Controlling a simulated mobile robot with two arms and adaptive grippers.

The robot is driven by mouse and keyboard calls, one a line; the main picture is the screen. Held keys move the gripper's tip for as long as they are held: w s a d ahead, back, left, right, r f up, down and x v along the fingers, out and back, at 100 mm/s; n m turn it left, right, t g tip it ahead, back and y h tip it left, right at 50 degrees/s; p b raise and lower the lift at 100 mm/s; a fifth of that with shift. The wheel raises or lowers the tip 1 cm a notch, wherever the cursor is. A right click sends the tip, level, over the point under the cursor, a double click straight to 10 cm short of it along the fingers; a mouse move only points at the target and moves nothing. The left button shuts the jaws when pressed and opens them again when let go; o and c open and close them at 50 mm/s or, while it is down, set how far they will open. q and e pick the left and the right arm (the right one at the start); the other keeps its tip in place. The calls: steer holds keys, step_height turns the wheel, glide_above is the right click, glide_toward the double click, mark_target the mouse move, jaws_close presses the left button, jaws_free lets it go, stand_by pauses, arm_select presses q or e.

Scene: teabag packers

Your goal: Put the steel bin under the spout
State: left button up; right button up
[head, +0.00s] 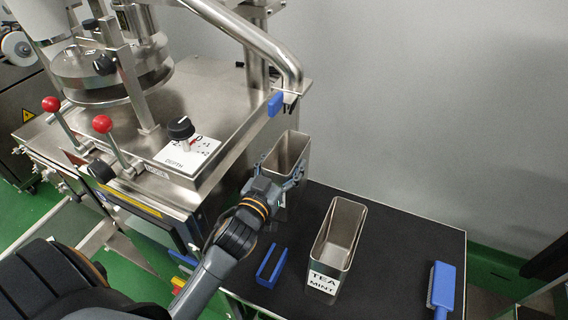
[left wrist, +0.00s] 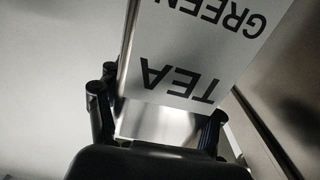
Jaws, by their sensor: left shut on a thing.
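My left gripper (head: 277,184) is shut on a tall open steel bin (head: 292,147), with fingers on both sides of its front end. The bin is upright, with its mouth up, beside the machine's right edge. In the left wrist view the bin (left wrist: 190,60) shows a white label reading TEA GREEN, upside down, between the fingers (left wrist: 158,118). The spout (head: 290,78), a bent steel pipe, comes down above and slightly behind the bin's mouth. The bin's base is partly hidden by my gripper, so I cannot tell whether it touches the table. My right gripper is not in view.
A second steel bin (head: 341,232), labelled TEA MINT, stands on the black table (head: 405,250). A blue U-shaped holder (head: 271,268) lies left of it and a blue-handled brush (head: 441,287) lies at right. The steel machine (head: 222,95) borders the bin on the left.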

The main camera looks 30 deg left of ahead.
arm_select(q)
steer(key=shift+s+f, duration=0.1)
steer(key=shift+s, duration=0.05)
steer(key=o, duration=1.5)
steer(key=shift+o, duration=1)
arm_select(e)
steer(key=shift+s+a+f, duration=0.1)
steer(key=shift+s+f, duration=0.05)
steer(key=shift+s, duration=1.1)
arm_select(q)
steer(key=s+b, duration=0.1)
steer(key=s, duration=0.6)
steer(key=s+b, duration=0.1)
steer(key=s, duration=0.2)
steer(key=shift+s+d+b, duration=0.2)
steer(key=shift+d+b, duration=0.1)
steer(key=shift+s, duration=0.75)
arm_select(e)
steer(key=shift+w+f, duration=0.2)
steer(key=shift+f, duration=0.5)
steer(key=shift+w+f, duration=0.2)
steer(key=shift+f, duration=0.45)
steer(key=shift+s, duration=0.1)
